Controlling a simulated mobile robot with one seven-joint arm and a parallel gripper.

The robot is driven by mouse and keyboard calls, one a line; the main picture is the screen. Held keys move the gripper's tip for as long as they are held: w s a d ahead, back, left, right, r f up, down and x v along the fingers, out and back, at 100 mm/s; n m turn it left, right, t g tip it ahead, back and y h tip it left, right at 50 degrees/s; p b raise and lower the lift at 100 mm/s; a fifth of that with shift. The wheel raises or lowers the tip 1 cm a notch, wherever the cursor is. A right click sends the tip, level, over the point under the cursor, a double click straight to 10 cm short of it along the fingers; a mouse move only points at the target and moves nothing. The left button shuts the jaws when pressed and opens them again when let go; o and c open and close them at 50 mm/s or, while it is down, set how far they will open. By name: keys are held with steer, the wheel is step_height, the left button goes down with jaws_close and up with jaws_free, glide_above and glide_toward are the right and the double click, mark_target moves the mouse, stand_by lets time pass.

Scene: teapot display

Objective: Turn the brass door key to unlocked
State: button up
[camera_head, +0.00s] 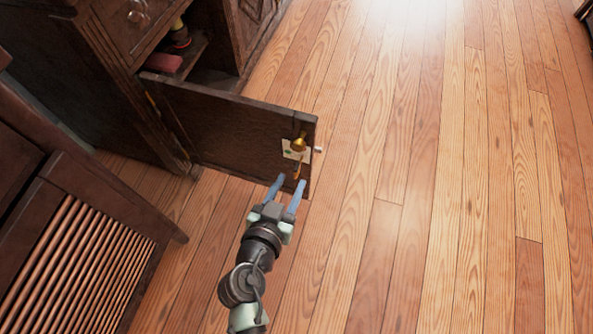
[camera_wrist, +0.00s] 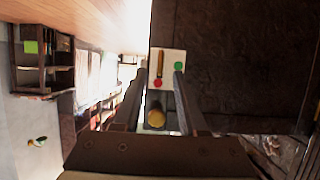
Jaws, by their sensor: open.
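The brass door key (camera_head: 298,168) hangs downward on a small white lock plate (camera_head: 306,154) near the free edge of the open dark cabinet door (camera_head: 220,125). In the wrist view the key (camera_wrist: 160,62) is a slim upright bar with a red dot (camera_wrist: 158,83) at its lower end. A green dot (camera_wrist: 178,65) lies to its right. A round brass knob (camera_head: 298,143) sits above the key in the head view. My gripper (camera_head: 289,183) is open and empty, just in front of the key. Its fingertips flank the plate in the wrist view; contact cannot be told.
The door hangs open from a dark cabinet (camera_head: 90,75) with a shelf holding a red item (camera_head: 163,62). A slatted wooden piece of furniture (camera_head: 75,255) stands at the lower left. The wooden floor (camera_head: 430,200) to the right is clear.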

mark_target(294, 176)
steer(key=b+x, duration=0.1)
steer(key=x, duration=0.4)
steer(key=shift+w+d+f, duration=0.1)
steer(key=shift+w, duration=0.1)
jaws_close()
